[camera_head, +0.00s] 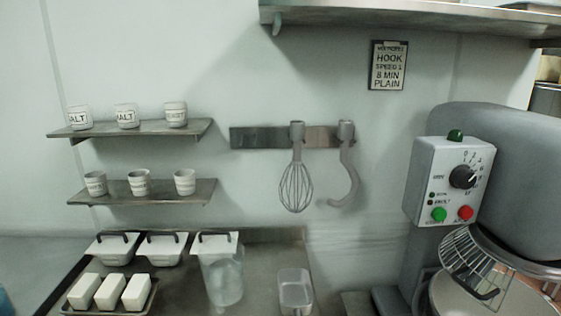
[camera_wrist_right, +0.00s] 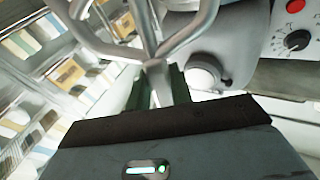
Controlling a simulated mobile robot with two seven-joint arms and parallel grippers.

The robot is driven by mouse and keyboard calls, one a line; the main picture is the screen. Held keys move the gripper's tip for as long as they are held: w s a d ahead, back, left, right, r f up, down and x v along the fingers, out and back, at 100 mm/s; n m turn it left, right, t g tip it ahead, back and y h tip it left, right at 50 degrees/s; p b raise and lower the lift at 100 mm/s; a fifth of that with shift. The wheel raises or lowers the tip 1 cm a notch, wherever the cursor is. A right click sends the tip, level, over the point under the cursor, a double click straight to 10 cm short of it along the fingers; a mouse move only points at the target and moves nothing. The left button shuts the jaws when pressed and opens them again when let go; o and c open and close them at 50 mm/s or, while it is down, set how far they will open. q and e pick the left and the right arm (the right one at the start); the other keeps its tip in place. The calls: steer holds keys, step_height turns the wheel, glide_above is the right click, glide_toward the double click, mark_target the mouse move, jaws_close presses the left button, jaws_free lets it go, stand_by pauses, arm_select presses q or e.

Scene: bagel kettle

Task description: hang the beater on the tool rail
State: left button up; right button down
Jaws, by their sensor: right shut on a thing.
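The beater (camera_wrist_right: 157,45), a grey metal frame with a narrow stem, shows at the top of the right wrist view. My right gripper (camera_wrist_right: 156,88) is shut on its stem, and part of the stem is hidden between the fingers. The frame's top is cut off by the picture edge. The tool rail (camera_head: 250,138) is a dark metal strip on the wall in the head view. A whisk (camera_head: 297,185) and a dough hook (camera_head: 350,178) hang from it. The rail's left end is bare. Neither gripper shows in the head view.
The grey mixer (camera_head: 500,150) with its control box (camera_head: 445,185) stands right of the rail. Two shelves with cups (camera_head: 140,128) are to the left. An overhead shelf (camera_head: 400,12) is above.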

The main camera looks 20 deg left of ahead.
steer(key=s+a+f+n+y, duration=0.1)
steer(key=a+f, duration=0.2)
steer(key=a, duration=0.9)
steer(key=s+a+f+y, duration=0.1)
steer(key=a+f, duration=0.3)
steer(key=a, duration=0.8)
steer(key=shift+s+a+f+n+y, duration=0.25)
steer(key=shift+n+y, duration=0.15)
steer(key=shift+y, duration=0.2)
